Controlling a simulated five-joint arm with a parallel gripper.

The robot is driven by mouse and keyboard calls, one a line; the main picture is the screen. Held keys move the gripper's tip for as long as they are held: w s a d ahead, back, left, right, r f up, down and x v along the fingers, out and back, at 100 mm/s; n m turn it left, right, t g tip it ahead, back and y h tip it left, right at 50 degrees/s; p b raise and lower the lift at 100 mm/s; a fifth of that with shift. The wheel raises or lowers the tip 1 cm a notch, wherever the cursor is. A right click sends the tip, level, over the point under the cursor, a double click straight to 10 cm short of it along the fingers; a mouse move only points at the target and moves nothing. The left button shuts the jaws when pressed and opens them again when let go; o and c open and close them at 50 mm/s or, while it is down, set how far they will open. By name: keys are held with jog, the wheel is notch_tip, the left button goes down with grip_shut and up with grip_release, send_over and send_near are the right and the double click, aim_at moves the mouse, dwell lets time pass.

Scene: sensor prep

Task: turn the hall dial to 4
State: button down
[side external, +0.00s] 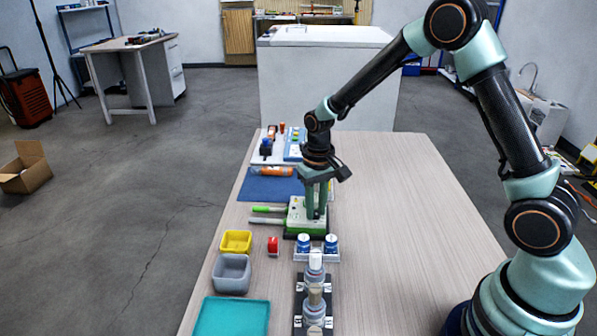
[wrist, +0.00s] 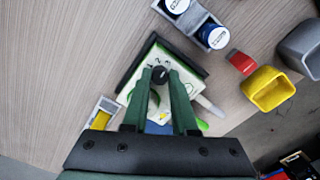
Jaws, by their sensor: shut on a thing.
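The hall dial is a dark round knob (wrist: 160,72) on top of a white box with green trim and a dark edge, seen in the wrist view. Small printed marks show around the knob, but its pointer and setting are too small to read. In the side external view the box (side external: 300,222) stands on the table, and my gripper hides the knob. My gripper (side external: 317,206) points straight down over the box. In the wrist view its green fingers (wrist: 160,79) are shut on the knob, one on each side.
A holder with blue-lidded jars (side external: 331,243) stands just in front of the box, with a bottle rack (side external: 299,310) nearer. A red piece (side external: 273,246), yellow bin (side external: 236,241), grey bin (side external: 232,273) and teal tray (side external: 236,316) lie left. The table's right side (side external: 420,220) is clear.

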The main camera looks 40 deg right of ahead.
aim_at(316, 212)
jog(key=m, duration=0.5)
jog(key=shift+m, duration=2.5)
jog(key=c, duration=1)
grip_release()
jog(key=shift+o, duration=0.2)
notch_tip(316, 212, up, 12)
jog(key=shift+r, duration=0.15)
